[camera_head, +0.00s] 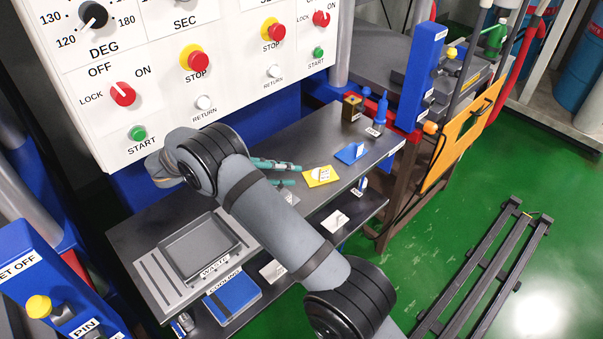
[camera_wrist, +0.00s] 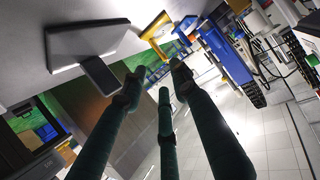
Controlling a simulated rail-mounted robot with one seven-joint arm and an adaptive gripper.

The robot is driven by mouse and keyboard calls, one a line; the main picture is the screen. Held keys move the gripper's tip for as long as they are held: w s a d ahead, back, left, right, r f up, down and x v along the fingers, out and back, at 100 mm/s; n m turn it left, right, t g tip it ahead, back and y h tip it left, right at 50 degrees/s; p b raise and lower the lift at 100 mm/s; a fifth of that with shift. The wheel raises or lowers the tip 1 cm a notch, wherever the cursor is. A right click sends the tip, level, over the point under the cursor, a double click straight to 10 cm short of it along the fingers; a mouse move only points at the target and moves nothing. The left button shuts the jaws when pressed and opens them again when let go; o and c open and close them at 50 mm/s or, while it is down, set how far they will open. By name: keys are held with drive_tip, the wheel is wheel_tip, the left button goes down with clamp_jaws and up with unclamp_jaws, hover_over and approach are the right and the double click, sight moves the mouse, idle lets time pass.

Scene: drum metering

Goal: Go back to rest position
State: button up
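My gripper (camera_head: 290,175) shows in the head view just past my forearm, above the dark bench and in front of the white control panel. Only parts of its teal fingers are visible there; my arm hides the rest. In the wrist view, the gripper (camera_wrist: 156,84) shows three dark green fingers with their tips apart. Nothing is visible between them, so it is open and empty. My arm reaches from the lower right across the bench towards the panel.
The control panel (camera_head: 215,100) has red knobs and stop buttons close behind my arm. The bench (camera_head: 345,128) bears a grey waste tray (camera_head: 200,248), a yellow item (camera_head: 320,176), a blue item (camera_head: 352,153) and a blue bottle (camera_head: 380,112). Green floor (camera_head: 500,170) is open at right.

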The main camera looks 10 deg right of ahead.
sight(320, 171)
drive_tip(key=shift+s+a+r, duration=0.15)
drive_tip(key=shift+a+r, duration=0.05)
drive_tip(key=shift+a, duration=0.2)
drive_tip(key=p+x, duration=0.1)
drive_tip(key=x, duration=1)
drive_tip(key=shift+d, duration=0.35)
drive_tip(key=shift+d+r, duration=0.15)
wheel_tip(320, 171, up, 4)
drive_tip(key=shift+s+f+b, duration=0.1)
drive_tip(key=shift+f+b, duration=0.15)
drive_tip(key=shift+b, duration=0.05)
drive_tip(key=shift+s+d+r, duration=0.25)
drive_tip(key=shift+s, duration=0.1)
